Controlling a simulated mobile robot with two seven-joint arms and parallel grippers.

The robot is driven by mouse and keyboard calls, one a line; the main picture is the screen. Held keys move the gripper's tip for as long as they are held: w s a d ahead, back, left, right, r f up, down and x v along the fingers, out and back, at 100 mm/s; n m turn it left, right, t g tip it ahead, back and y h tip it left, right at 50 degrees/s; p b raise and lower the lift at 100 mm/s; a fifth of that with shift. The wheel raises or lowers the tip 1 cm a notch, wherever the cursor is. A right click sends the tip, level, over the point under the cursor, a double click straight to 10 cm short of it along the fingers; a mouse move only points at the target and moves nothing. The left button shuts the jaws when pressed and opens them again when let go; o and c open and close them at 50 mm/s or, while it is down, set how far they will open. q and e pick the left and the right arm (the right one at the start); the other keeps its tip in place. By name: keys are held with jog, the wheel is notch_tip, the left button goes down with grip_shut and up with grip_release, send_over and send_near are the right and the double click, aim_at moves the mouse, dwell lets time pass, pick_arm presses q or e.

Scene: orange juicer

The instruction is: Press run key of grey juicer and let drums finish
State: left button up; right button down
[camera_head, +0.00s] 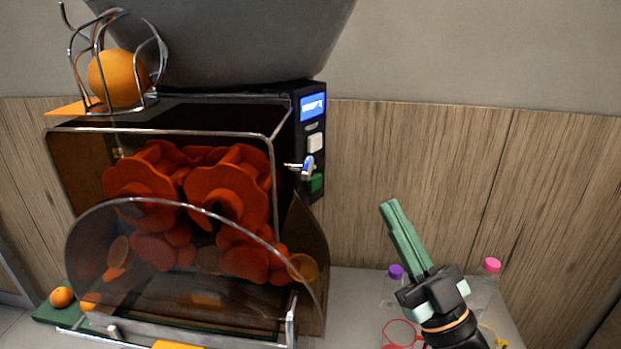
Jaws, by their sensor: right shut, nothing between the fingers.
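The grey juicer (215,105) stands at left of centre, with orange-red drums (225,190) behind its clear front cover. Its black control panel (311,140) on the right side has a lit blue screen (312,105), a white key (315,142) and a green key (316,183). A small metal and blue latch (304,166) sits just left of the keys. My right gripper (390,207) is shut and empty, its green fingers pointing up and left, to the right of the panel and apart from it. My left gripper is not in view.
An orange (118,78) sits in the wire basket at the top. Another orange (62,297) lies at lower left. Bottles with a purple cap (395,271) and a pink cap (491,265) stand beside my right gripper. The space before the wooden wall (420,160) is clear.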

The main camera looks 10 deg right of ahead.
aim_at(319, 176)
jog(key=shift+r, duration=0.1)
dwell(0.3)
jog(key=w+a+b, duration=0.1)
jog(key=w+a, duration=0.5)
jog(key=shift+w, duration=0.15)
jog(key=shift+w+a, duration=0.1)
jog(key=shift+a, duration=0.05)
dwell(2.1)
jog(key=shift+w+a, duration=0.2)
jog(key=shift+w+a, duration=0.35)
jog(key=shift+a, duration=0.05)
dwell(1.6)
jog(key=shift+s+d, duration=0.1)
jog(key=shift+s, duration=0.05)
jog(key=shift+s+d, duration=0.35)
jog(key=shift+s, duration=0.05)
